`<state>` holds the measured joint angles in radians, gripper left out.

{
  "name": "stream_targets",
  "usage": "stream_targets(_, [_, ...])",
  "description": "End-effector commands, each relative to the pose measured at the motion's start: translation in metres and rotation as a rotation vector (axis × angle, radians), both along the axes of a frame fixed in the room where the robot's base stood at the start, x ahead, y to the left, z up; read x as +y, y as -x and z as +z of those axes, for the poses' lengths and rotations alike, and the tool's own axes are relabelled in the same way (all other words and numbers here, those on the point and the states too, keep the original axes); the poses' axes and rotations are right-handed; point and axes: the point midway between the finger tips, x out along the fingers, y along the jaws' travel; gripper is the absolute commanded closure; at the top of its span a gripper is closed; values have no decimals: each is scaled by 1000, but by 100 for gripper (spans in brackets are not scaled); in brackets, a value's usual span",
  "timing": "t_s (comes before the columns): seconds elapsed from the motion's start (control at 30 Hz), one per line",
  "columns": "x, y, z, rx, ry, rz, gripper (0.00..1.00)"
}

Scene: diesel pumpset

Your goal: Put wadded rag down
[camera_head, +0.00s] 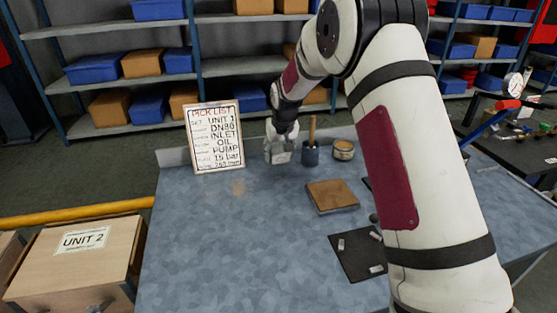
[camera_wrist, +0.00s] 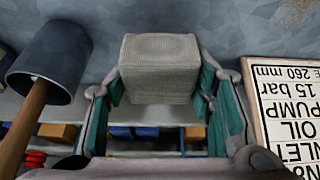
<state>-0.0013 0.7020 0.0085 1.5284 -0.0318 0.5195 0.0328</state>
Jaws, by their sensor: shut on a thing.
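The wadded rag (camera_wrist: 158,68) is a pale grey, ribbed, box-shaped bundle in the wrist view. My gripper (camera_wrist: 160,100) is shut on it, with green-lined fingers on both its sides. In the head view my gripper (camera_head: 281,145) is low at the table's back edge, between the pick-list board and the mallet. The rag (camera_head: 281,157) shows there as a small pale patch, partly hidden by the fingers. I cannot tell whether its underside touches the blue-grey table (camera_head: 230,250).
The pick-list board (camera_head: 215,138) stands left of my gripper. A mallet (camera_head: 311,153), handle up, and a round tin (camera_head: 344,149) stand close on the right. A brown square pad (camera_head: 333,196) and a dark mat (camera_head: 352,263) with small parts lie nearer. The table's left front is clear.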

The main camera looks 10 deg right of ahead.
Motion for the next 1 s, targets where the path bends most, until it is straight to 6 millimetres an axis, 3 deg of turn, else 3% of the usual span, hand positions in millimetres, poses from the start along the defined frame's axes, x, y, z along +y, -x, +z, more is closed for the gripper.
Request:
stream_targets(0.23, [-2,-10,-6,1,0,0,81])
stream_targets(0.5, [-2,-10,-36,0,0,0,81])
stream_targets(1.0, [-2,-10,-44,0,0,0,81])
